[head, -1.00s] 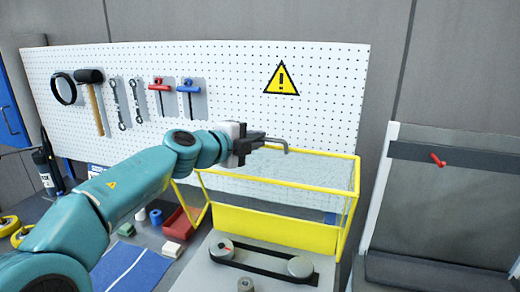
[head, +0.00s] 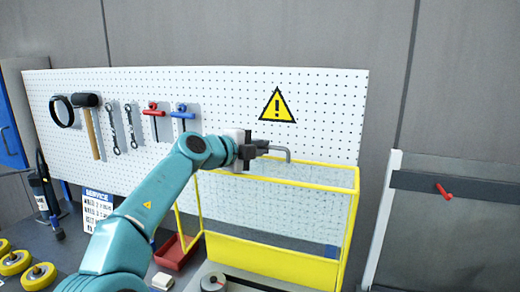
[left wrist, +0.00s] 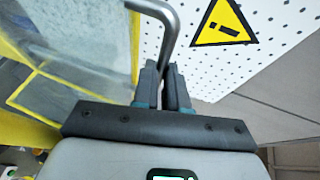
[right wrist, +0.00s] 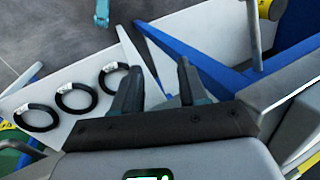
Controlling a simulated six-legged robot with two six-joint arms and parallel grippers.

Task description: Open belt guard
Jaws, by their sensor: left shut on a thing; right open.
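The belt guard (head: 270,258) is a yellow frame with clear mesh panels, standing raised at the back of the bench, in front of the pegboard. A grey bent handle (head: 284,151) sticks out at its upper edge. My left gripper (head: 262,147) is shut on this handle. In the left wrist view the handle (left wrist: 172,18) rises between the fingers of my left gripper (left wrist: 167,75), with yellow guard frame (left wrist: 38,118) at the left. A pulley (head: 213,282) shows below the guard, cut by the picture edge. My right gripper (right wrist: 155,80) is open and empty in the right wrist view.
A white pegboard (head: 230,100) with hanging tools stands behind. A red bin (head: 174,254) and yellow rollers (head: 38,277) are on the bench at left. A grey panel with a red handle (head: 443,191) stands at right.

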